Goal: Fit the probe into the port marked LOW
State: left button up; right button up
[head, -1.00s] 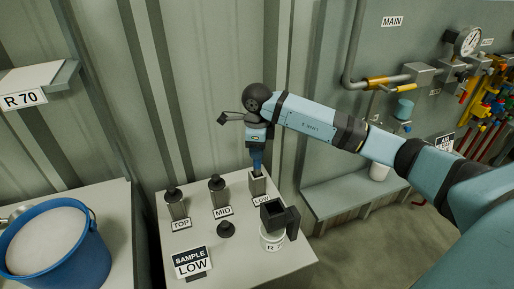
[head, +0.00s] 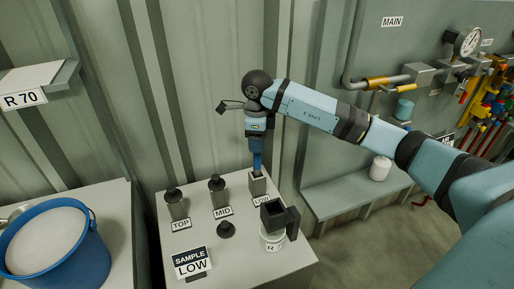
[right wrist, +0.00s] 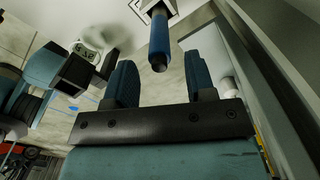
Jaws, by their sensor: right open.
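The blue probe (head: 257,160) stands upright with its lower end in the grey port marked LOW (head: 258,184). How deep it sits is hard to tell. In the right wrist view the probe (right wrist: 160,42) runs up into a pale square port opening (right wrist: 158,8), its dark end towards me. My right gripper (head: 257,135) is above the probe in the head view. In the right wrist view its two fingers (right wrist: 160,82) are apart, one to each side of the probe's line, with clear gaps and nothing held. My left gripper is not in view.
Ports marked TOP (head: 177,208) and MID (head: 219,196) carry black knobs. A black cap (head: 226,229) and a SAMPLE LOW sign (head: 192,263) are on the table. A blue bucket (head: 93,252) is left.

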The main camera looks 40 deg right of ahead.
notch_tip(320, 180, up, 8)
jog(key=shift+f, duration=0.1)
jog(key=shift+r, duration=0.45)
